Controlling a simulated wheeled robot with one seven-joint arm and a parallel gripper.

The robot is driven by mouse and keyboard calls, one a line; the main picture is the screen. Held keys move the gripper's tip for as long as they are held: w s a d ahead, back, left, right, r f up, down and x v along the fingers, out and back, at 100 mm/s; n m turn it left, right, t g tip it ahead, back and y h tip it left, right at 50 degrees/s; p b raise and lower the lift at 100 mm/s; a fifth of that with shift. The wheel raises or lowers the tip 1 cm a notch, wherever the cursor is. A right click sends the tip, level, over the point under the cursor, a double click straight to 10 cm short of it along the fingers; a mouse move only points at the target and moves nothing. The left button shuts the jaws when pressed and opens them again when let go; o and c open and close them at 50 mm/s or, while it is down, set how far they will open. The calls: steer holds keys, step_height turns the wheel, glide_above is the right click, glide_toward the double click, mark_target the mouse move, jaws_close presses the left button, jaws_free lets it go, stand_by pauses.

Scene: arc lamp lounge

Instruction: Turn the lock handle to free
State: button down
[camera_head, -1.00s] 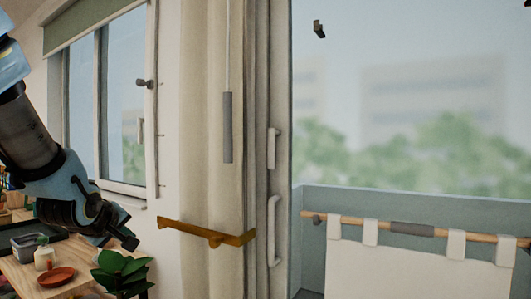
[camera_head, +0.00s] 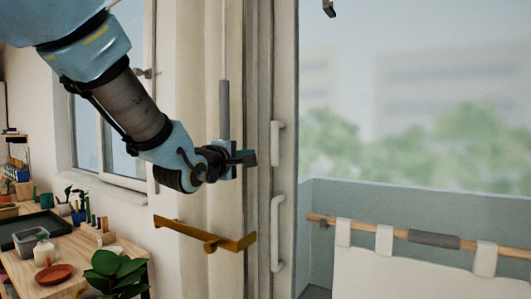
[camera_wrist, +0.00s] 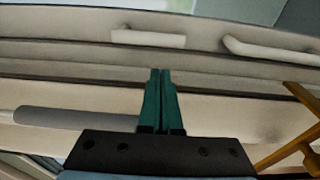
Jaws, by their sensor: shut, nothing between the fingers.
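Two white handles sit on the white frame at the edge of the large glass opening. The upper white handle (camera_head: 277,143) is short and upright, and it shows in the wrist view (camera_wrist: 148,38). The lower white handle (camera_head: 276,233) is longer and bowed, and it also shows in the wrist view (camera_wrist: 265,48). Which one is the lock handle is not marked. My gripper (camera_head: 246,158) is left of the upper handle in the head view, in front of the curtain. In the wrist view its green fingers (camera_wrist: 160,75) are together and empty, apart from both handles.
A brass bar (camera_head: 205,236) sticks out below my gripper. A grey cylinder on a cord (camera_head: 224,110) hangs close beside it. A wooden table (camera_head: 85,262) with a tray and pots stands at left. A wooden rail (camera_head: 395,232) crosses the lower right.

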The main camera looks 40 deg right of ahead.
steer(key=shift+d, duration=0.1)
steer(key=p+x, duration=0.4)
steer(key=x, duration=0.6)
steer(key=shift+p, duration=0.35)
